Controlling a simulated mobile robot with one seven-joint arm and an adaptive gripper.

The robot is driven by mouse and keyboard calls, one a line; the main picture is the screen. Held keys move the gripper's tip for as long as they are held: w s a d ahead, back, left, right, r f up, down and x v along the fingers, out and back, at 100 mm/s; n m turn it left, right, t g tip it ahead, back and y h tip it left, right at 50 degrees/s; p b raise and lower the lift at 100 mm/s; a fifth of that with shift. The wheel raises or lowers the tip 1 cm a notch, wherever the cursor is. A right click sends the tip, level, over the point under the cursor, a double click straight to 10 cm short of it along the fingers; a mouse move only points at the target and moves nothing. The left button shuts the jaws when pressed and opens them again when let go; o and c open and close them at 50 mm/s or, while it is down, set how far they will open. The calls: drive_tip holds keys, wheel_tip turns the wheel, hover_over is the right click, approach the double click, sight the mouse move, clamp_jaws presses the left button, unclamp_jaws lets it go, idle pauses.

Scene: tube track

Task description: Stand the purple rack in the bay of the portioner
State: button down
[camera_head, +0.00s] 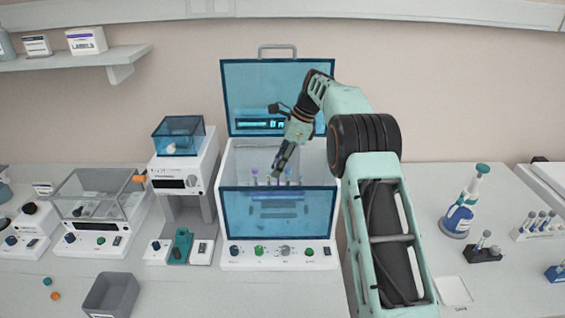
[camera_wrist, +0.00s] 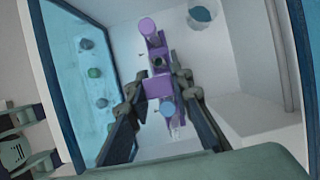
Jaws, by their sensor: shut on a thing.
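The purple rack (camera_wrist: 158,88) shows in the wrist view between my fingers, with a purple-capped tube (camera_wrist: 147,26) at its far end and a blue-capped tube (camera_wrist: 168,109) at its near end. My gripper (camera_wrist: 161,78) is shut on the rack's middle. In the head view my gripper (camera_head: 277,174) reaches down into the open chamber of a white, blue-lidded machine (camera_head: 231,160). The rack is mostly hidden there. To its left a white machine with a blue tank on top and an open bay below (camera_head: 186,213) looks like the portioner; its label is unreadable.
The blue lid (camera_head: 246,92) stands raised behind the chamber, and a tinted front panel (camera_head: 277,212) closes its front. A green piece (camera_head: 181,245) lies at the bay machine's base. A grey bin (camera_head: 110,295) stands in front. A clear-covered instrument (camera_head: 97,192) is further left.

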sight(278, 180)
drive_tip(key=shift+f, duration=2.95)
drive_tip(key=c, duration=1.6)
unclamp_jaws()
drive_tip(key=v, duration=1.2)
